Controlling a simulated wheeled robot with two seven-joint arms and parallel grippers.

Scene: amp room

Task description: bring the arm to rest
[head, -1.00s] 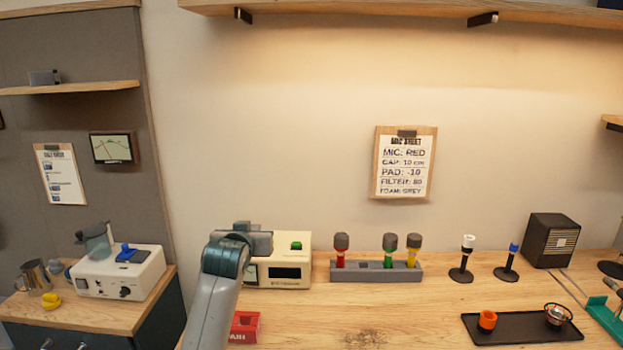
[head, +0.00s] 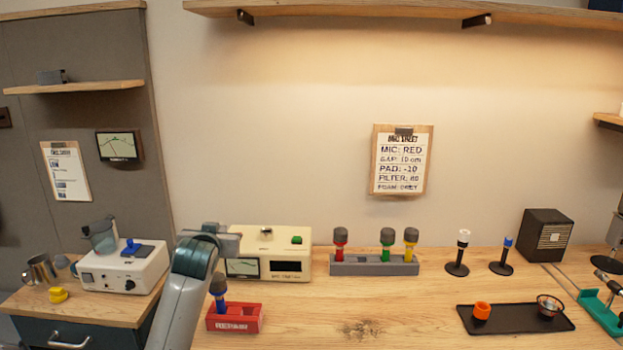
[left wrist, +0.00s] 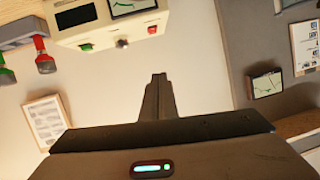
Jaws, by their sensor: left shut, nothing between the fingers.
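My left arm (head: 190,285) rises from the bottom left of the head view, with its left gripper (head: 228,241) in front of the cream device (head: 285,240). In the left wrist view the left gripper (left wrist: 159,80) has its fingers together, with nothing between them. That view is upside down, with the cream device's front (left wrist: 110,22) at the top. A red holder (head: 240,318) stands right of the arm, with a blue-banded microphone (head: 218,290) upright in it, partly beside the arm. My right gripper is not in view.
A grey rack (head: 372,266) holds red, green and yellow microphones.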

